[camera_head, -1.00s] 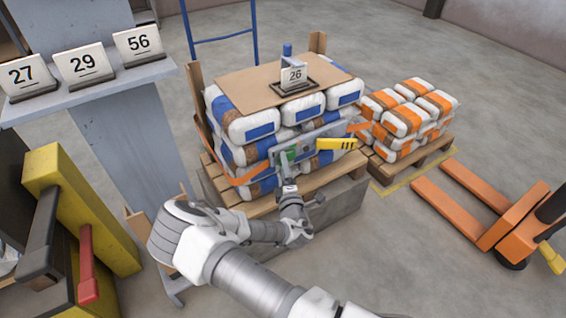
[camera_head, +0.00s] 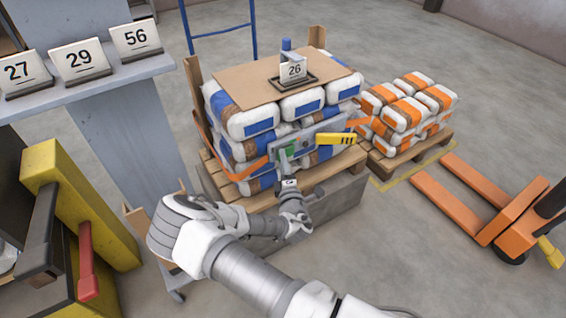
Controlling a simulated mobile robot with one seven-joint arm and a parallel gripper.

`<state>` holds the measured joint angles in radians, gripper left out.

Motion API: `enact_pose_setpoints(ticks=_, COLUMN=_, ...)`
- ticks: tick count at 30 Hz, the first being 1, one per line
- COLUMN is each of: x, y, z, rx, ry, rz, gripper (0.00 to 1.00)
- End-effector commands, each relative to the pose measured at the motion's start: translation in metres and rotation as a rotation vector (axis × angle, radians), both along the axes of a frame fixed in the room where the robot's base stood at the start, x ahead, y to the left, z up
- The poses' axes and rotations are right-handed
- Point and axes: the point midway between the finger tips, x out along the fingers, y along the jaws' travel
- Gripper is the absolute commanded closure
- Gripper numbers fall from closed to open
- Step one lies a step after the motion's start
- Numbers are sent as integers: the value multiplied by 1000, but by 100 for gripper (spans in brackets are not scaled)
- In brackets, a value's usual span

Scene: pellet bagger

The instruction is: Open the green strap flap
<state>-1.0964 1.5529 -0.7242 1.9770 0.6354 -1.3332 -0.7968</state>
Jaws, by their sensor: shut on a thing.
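The green strap flap (camera_head: 291,148) is a small green piece on a grey metal plate (camera_head: 279,134) at the front of the stacked white and blue bags. An orange strap (camera_head: 248,172) runs around the stack to this plate. My gripper (camera_head: 284,158) is at the flap, shut on it, with my arm reaching up from the bottom of the picture. The gripper's fingers hide part of the flap, and its exact angle is too small to tell. A yellow handle with black marks (camera_head: 336,139) sits on the plate to the right of the flap.
The bag stack stands on a wooden pallet (camera_head: 345,161) with a cardboard sheet (camera_head: 250,87) and a "26" card (camera_head: 293,70) on top. Orange-banded bags (camera_head: 405,112) and an orange pallet jack (camera_head: 515,220) stand right. A grey shelf with number cards (camera_head: 150,72) and a yellow frame (camera_head: 70,200) stand left.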

Motion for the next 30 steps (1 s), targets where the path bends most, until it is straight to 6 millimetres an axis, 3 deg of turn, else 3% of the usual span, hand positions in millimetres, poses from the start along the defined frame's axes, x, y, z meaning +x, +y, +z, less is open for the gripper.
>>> enact_pose_setpoints(ticks=11, x=0, y=-8, z=3, rx=-5, ry=-5, rz=87, gripper=100)
enact_pose_setpoints(ticks=30, x=-4, y=-41, z=5, rx=-3, ry=-5, rz=583, gripper=100)
